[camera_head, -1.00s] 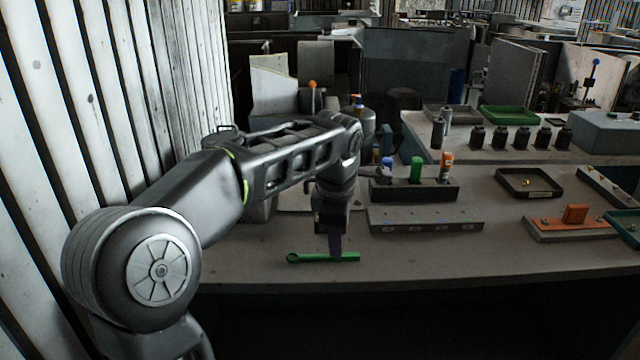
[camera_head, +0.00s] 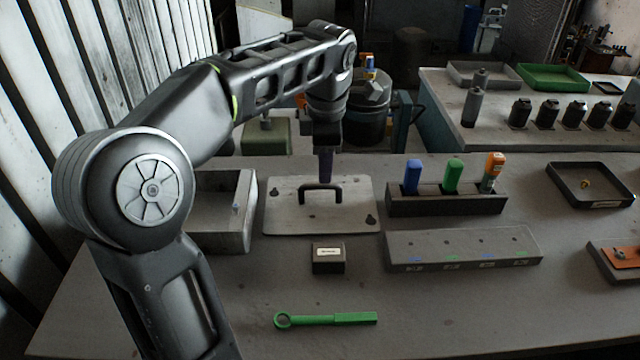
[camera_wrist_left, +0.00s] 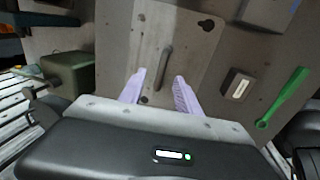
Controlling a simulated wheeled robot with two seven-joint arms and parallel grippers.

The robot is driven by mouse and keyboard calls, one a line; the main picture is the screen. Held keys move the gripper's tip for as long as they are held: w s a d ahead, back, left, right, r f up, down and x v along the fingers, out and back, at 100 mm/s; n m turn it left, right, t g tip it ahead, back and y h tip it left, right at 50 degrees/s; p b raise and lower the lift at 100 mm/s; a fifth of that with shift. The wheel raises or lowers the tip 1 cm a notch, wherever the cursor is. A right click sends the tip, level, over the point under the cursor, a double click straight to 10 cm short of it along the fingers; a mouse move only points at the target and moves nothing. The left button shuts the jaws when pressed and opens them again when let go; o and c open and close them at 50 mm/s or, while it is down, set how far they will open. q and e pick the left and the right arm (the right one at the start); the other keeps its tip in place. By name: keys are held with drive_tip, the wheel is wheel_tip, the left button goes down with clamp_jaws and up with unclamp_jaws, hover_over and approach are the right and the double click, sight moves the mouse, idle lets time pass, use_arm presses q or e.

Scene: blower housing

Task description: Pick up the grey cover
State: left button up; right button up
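My left gripper (camera_head: 326,178) hangs pointing down above the cover, by the handle. In the left wrist view its pale purple fingers (camera_wrist_left: 160,92) are spread, with nothing between them. My right gripper is not in view.
A grey open box (camera_head: 243,238) stands close left of the cover. A small dark labelled block (camera_head: 328,260) and a green wrench (camera_head: 345,319) lie in front. The rack (camera_head: 440,203) with coloured tools and a long marked block (camera_head: 460,248) stand right. The front bench is mostly clear.

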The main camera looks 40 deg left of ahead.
sight(326, 186)
use_arm(q)
drive_tip(key=shift+w+f, duration=0.1)
drive_tip(key=shift+f, duration=1.1)
drive_tip(key=shift+w+a+f, duration=0.15)
drive_tip(key=shift+w+f, duration=0.05)
drive_tip(key=shift+f, duration=1.1)
drive_tip(key=shift+w+a+f, duration=0.1)
drive_tip(key=shift+w+f, duration=0.1)
drive_tip(key=shift+f, duration=1.05)
clamp_jaws()
